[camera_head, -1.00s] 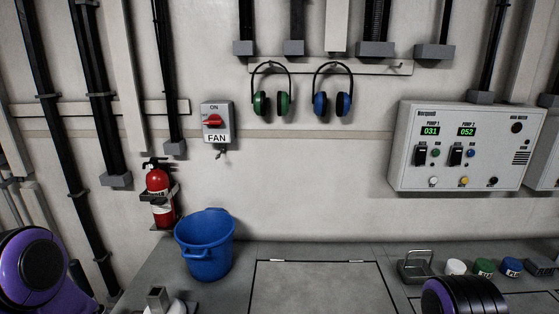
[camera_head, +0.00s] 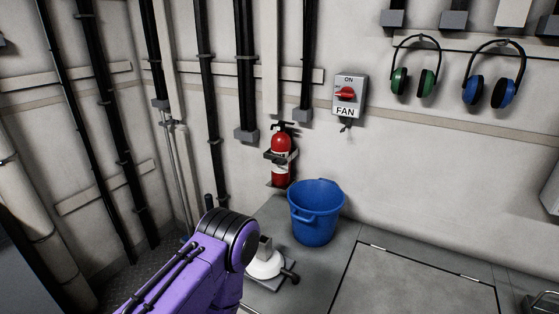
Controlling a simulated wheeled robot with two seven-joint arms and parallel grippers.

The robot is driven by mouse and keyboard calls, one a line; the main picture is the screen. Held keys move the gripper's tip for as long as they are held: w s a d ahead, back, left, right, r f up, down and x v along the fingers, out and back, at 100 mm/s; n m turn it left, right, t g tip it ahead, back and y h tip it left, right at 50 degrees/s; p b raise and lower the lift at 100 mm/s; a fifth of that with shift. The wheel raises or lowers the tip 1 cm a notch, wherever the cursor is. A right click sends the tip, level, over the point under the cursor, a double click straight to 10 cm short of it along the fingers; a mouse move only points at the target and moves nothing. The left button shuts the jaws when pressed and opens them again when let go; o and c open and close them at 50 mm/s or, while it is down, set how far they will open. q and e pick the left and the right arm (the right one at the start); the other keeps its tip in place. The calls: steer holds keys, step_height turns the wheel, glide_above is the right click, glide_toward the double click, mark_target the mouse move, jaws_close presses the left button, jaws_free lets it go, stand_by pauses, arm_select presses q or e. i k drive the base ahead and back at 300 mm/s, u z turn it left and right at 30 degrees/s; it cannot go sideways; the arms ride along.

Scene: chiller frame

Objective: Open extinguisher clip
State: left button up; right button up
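A red fire extinguisher (camera_head: 281,160) hangs upright on the wall, left of the blue bucket. A dark clip (camera_head: 279,156) runs around its body and looks closed, though it is small in the picture. My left arm reaches in from the bottom, left of and below the extinguisher, apart from it. Its gripper is not visible. My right gripper is not in view.
A blue bucket (camera_head: 316,212) stands on the floor just right of the extinguisher. A white-based device (camera_head: 266,264) stands in front of it. A fan switch box (camera_head: 348,97) and ear defenders (camera_head: 414,68) are on the wall. The floor hatch (camera_head: 410,285) is clear.

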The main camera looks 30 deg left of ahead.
mark_target(276, 160)
steer(key=k, duration=0.5)
steer(key=u, duration=1.55)
steer(key=i, duration=0.9)
steer(key=z, duration=1.5)
